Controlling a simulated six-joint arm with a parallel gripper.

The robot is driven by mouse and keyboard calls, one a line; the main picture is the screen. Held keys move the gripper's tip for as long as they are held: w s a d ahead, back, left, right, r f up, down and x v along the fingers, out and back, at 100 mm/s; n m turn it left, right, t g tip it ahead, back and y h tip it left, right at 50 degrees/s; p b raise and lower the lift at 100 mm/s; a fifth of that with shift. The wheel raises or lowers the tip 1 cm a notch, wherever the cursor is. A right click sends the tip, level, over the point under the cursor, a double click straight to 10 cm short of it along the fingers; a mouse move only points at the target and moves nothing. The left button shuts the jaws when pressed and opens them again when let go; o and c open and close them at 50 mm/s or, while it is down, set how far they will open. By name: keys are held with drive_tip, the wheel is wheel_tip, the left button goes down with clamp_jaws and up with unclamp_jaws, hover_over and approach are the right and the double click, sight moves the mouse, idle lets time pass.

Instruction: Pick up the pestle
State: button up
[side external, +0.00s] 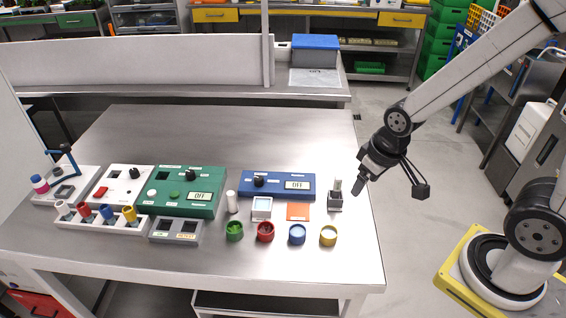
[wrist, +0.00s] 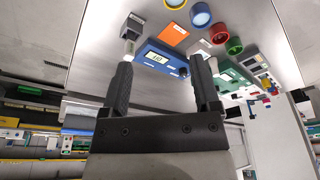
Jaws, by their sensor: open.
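A pale upright rod (side external: 338,185), which looks like the pestle, stands in a small dark grey holder (side external: 335,207) near the table's right edge. In the wrist view the holder (wrist: 133,24) is at the top, and the pale rod (wrist: 128,48) shows just beyond the left fingertip. My gripper (side external: 359,184) is above the table's right edge, tilted downward, to the right of the rod and apart from it. In the wrist view my gripper (wrist: 162,62) has its two black fingers wide apart with nothing between them.
Left of the holder are a blue device (side external: 277,186), an orange square (side external: 298,212) and several coloured cups, including a yellow one (side external: 328,235). A white cylinder (side external: 232,202) stands by a green device (side external: 186,191). The table's back (side external: 220,130) is clear.

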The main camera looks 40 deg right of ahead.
drive_tip(key=w, duration=0.1)
drive_tip(key=n+g, duration=0.3)
drive_tip(key=n, duration=1.3)
hover_over(231, 193)
drive_tip(key=f, duration=1)
drive_tip(key=shift+s+d, duration=0.2)
drive_tip(key=shift+d, duration=0.15)
drive_tip(key=shift+w+a+f, duration=0.2)
drive_tip(key=shift+a+f, duration=0.1)
drive_tip(key=shift+a, duration=0.05)
drive_tip(key=shift+f, duration=0.15)
drive_tip(key=shift+f, duration=3.75)
clamp_jaws()
